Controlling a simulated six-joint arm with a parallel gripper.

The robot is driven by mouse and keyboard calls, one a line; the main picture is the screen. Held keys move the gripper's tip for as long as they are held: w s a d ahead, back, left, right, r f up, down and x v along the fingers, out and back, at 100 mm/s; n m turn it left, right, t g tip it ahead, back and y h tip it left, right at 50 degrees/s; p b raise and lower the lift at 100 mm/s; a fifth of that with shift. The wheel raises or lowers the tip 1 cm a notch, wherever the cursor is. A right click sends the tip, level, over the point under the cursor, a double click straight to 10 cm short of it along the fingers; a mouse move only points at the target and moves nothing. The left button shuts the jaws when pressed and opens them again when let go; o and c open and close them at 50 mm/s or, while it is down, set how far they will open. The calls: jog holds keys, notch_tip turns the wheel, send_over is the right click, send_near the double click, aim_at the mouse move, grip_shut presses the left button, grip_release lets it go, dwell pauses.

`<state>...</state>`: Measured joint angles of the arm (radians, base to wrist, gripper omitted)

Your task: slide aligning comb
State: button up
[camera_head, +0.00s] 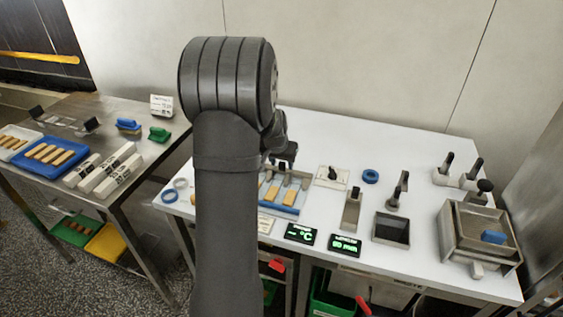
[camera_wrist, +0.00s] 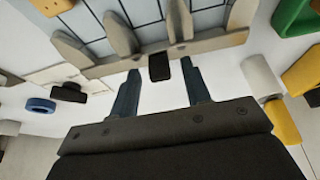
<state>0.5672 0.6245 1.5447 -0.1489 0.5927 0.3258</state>
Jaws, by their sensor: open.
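The aligning comb (camera_wrist: 215,43) shows in the wrist view as a grey-beige bar with pointed upright fins over a pale gridded surface (camera_wrist: 206,19). A small black knob (camera_wrist: 159,67) is at the middle of the bar's near side. My gripper (camera_wrist: 161,68) is open, one finger on either side of the knob, with a gap on both sides. I cannot tell how far the fingertips are above it. In the head view my gripper (camera_head: 282,155) is over the blue-edged tray (camera_head: 278,209); my arm hides part of the comb and tray.
Tan bars (camera_head: 288,196) lie between the fins. A black-knobbed plate (camera_head: 333,177) and a blue ring (camera_head: 370,176) are to the right. Two displays (camera_head: 300,233) stand at the table's front edge. A steel box (camera_head: 480,236) is at the far right.

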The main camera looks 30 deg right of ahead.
aim_at(273, 187)
grip_shut()
jog(key=shift+s+a, duration=2.8)
jog(key=shift+f, duration=0.1)
grip_release()
jog(key=v, duration=1.7)
jog(key=shift+r, duration=0.25)
jog(key=shift+s+a, duration=0.1)
